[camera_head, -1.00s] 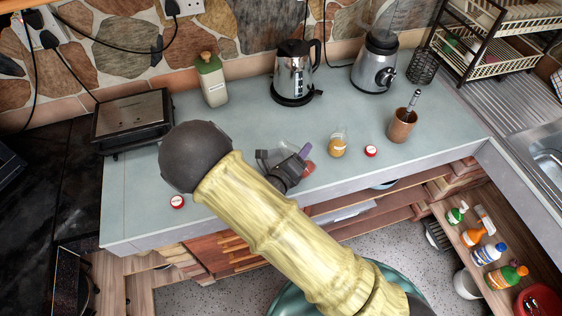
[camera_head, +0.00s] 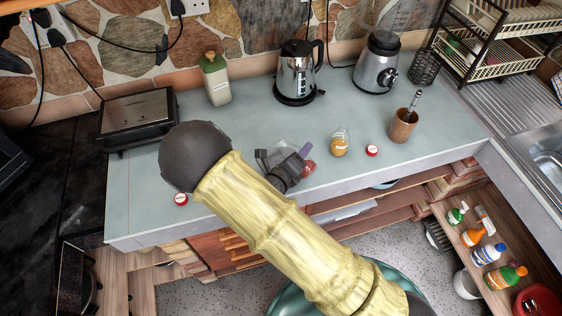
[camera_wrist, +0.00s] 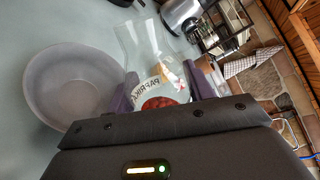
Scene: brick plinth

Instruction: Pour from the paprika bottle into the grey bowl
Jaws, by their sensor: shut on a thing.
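The paprika bottle (camera_wrist: 147,62) is clear glass with a white label and red powder at its near end. In the wrist view it sits between the purple fingers of my gripper (camera_wrist: 160,92), which is shut on it. Its uncapped end points away from the wrist. The grey bowl (camera_wrist: 70,88) stands on the counter just left of the bottle in the wrist view, and its visible inside looks empty. In the head view my gripper (camera_head: 303,161) is above the counter, with the bottle's red powder (camera_head: 309,167) beside it. My arm hides much of this area there.
A jar of yellow spice (camera_head: 340,142), a red lid (camera_head: 371,151) and a brown cup (camera_head: 402,126) stand to the right. Another red lid (camera_head: 181,199) lies at left. A toaster (camera_head: 138,117), green-topped bottle (camera_head: 215,80), kettle (camera_head: 297,75) and blender (camera_head: 377,65) line the back.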

